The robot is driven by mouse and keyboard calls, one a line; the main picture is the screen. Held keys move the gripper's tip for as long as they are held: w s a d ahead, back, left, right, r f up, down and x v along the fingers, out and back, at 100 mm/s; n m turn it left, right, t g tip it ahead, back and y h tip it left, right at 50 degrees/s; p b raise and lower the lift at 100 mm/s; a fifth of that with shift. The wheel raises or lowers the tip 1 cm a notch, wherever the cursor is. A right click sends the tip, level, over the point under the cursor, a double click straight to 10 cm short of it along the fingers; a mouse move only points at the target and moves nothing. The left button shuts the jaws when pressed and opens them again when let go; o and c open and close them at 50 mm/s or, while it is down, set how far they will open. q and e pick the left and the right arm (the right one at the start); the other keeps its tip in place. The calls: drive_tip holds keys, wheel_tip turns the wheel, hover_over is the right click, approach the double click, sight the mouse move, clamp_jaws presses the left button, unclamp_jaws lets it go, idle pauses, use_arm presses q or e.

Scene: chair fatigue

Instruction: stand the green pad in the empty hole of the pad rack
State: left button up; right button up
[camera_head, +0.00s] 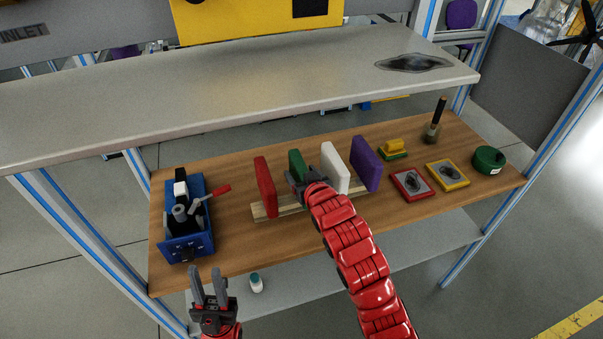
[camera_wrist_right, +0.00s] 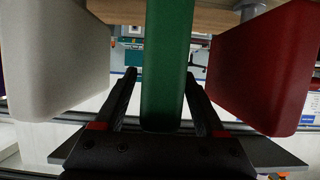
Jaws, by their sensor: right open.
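The green pad (camera_head: 295,160) stands upright in the row on the wooden pad rack (camera_head: 291,207), between the red pad (camera_head: 264,186) and the white pad (camera_head: 335,166). The purple pad (camera_head: 366,165) stands at the right end. My right gripper (camera_head: 294,181) is at the green pad and hides its lower part. In the right wrist view the open fingers lie on either side of the green pad (camera_wrist_right: 166,60). Whether they touch it, and how its foot sits in the rack, I cannot tell. My left gripper (camera_head: 208,271) is open and empty before the table's front edge.
A blue tool box (camera_head: 188,243) with a red-handled tool stands at left. Right of the rack are a yellow-green block (camera_head: 393,149), red (camera_head: 411,185) and yellow (camera_head: 447,175) framed plates, and a green round container (camera_head: 488,160). A grey shelf (camera_head: 240,92) overhangs the back.

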drive_tip(key=shift+s+d+r+b, duration=0.1)
drive_tip(key=shift+s+d+b, duration=0.15)
drive_tip(key=shift+s, duration=0.3)
drive_tip(key=b+v, duration=0.1)
drive_tip(key=v, duration=0.3)
drive_tip(key=shift+s, duration=0.2)
drive_tip(key=p+v, duration=1.1)
drive_tip(key=p, duration=0.4)
drive_tip(key=shift+s+r+p, duration=0.25)
drive_tip(key=shift+r+p, duration=0.1)
drive_tip(key=shift+d, duration=0.1)
